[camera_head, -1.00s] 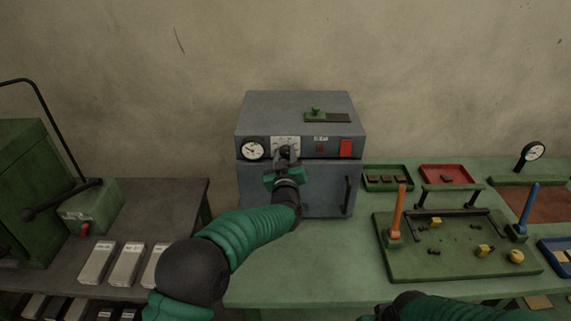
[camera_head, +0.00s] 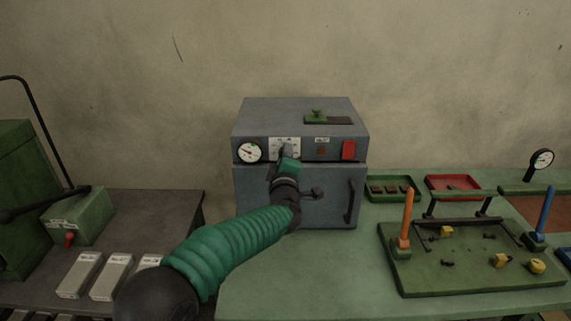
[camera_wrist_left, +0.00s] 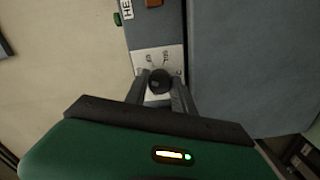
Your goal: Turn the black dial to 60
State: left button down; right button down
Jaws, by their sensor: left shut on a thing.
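The black dial (camera_wrist_left: 160,82) sits on a white scale plate (camera_wrist_left: 152,59) on the front panel of a grey oven-like box (camera_head: 300,117). The plate also shows in the head view (camera_head: 276,143), where my gripper mostly hides the dial. My left gripper (camera_wrist_left: 160,88) has its two fingers on either side of the dial and is shut on it. In the head view my left gripper (camera_head: 287,155) reaches up to the panel from below. The numbers on the plate are too small or turned to read surely. My right gripper is not in view.
Beside the plate are a round gauge (camera_head: 249,152) and a red switch (camera_head: 348,150). A dark door handle (camera_head: 351,201) is on the box's front. A green fixture board (camera_head: 470,275) with orange and blue posts stands at right, with small trays behind it.

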pick_arm(q)
jog(key=shift+f+n+b, duration=0.15)
jog(key=shift+n+b, duration=0.25)
jog(key=shift+n, duration=0.2)
jog(key=c, duration=1.5)
grip_release()
jog(key=shift+f, duration=0.1)
jog(key=o, duration=0.4)
jog(key=shift+s+a, duration=0.1)
jog(key=shift+a, duration=0.1)
jog(key=shift+o, duration=0.2)
jog(key=s+b, duration=0.1)
jog(key=s, duration=1.5)
jog(key=shift+s+b, duration=0.4)
